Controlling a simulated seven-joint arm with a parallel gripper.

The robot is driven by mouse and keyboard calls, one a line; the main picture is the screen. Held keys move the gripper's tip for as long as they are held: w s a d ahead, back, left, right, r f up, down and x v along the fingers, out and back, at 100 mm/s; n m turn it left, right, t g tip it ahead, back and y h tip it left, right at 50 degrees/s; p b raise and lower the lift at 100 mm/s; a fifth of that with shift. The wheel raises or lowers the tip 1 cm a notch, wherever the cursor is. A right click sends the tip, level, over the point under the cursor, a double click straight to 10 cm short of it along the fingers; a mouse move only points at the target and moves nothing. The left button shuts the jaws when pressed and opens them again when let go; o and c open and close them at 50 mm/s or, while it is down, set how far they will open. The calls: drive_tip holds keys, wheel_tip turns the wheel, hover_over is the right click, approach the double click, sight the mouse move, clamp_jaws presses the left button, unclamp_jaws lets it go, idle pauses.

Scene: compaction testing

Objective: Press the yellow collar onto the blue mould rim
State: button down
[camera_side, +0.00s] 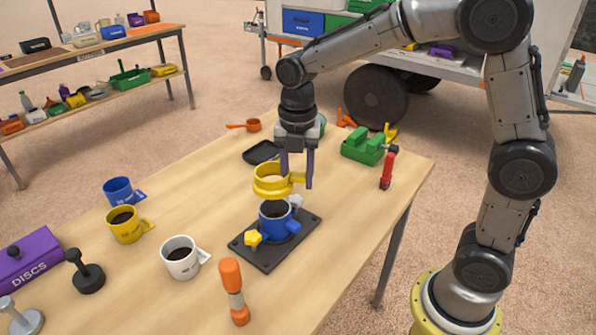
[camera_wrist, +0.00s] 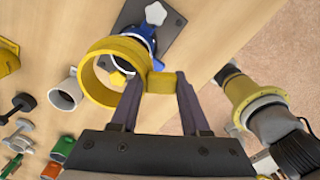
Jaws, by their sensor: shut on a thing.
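The yellow collar (camera_side: 272,181) is a ring with a side tab, held in the air above the blue mould (camera_side: 276,217). My gripper (camera_side: 297,183) is shut on the collar's tab; the ring extends to the left of the fingers. The blue mould is upright on a dark base plate (camera_side: 270,256), with dark material inside and clamp knobs, one yellow and one pale, beside it. A gap separates collar and rim in the side view. In the wrist view the collar (camera_wrist: 90,82) covers part of the blue mould (camera_wrist: 138,38), which shows behind its upper right edge.
A white mould (camera_side: 181,258), a yellow mould (camera_side: 125,225) and another blue mould (camera_side: 119,190) stand to the left. An orange-handled tool (camera_side: 234,290) stands in front. A green device (camera_side: 364,146) and a red-handled tool (camera_side: 387,169) are at the right. A black tray (camera_side: 261,152) lies behind.

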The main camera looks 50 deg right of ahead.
drive_tip(key=shift+f, duration=2.35)
drive_tip(key=shift+s+f, duration=0.1)
drive_tip(key=shift+f, duration=1.15)
drive_tip(key=shift+c, duration=1.6)
unclamp_jaws()
drive_tip(key=shift+r, duration=2.55)
